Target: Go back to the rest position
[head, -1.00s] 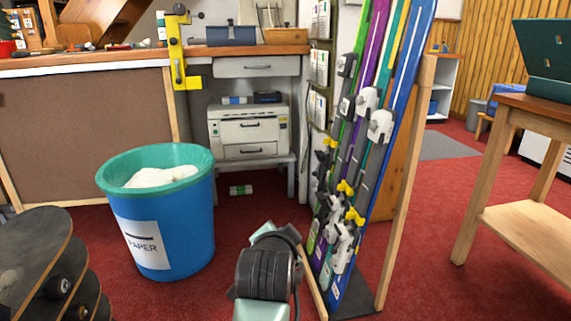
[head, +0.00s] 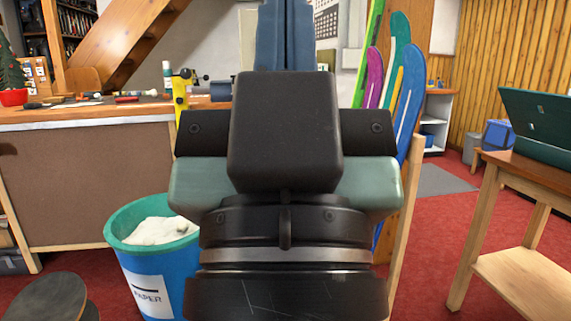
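My gripper (head: 285,130) is raised in front of the head camera, in the middle of the picture, seen from its wrist side. Its black housing with pale green sides fills the centre. Slate-blue parts rise above the housing to the top edge; I cannot tell whether they are my fingers or something beyond. The finger gap is not clearly visible, so I cannot tell whether it is open or holds anything.
A blue bin (head: 150,275) with a green rim and white paper stands left. A workbench (head: 100,170) is behind it. Skis and boards (head: 408,95) lean behind my arm. A wooden table (head: 530,175) with a green case (head: 545,120) stands right. Red floor (head: 435,225) lies between.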

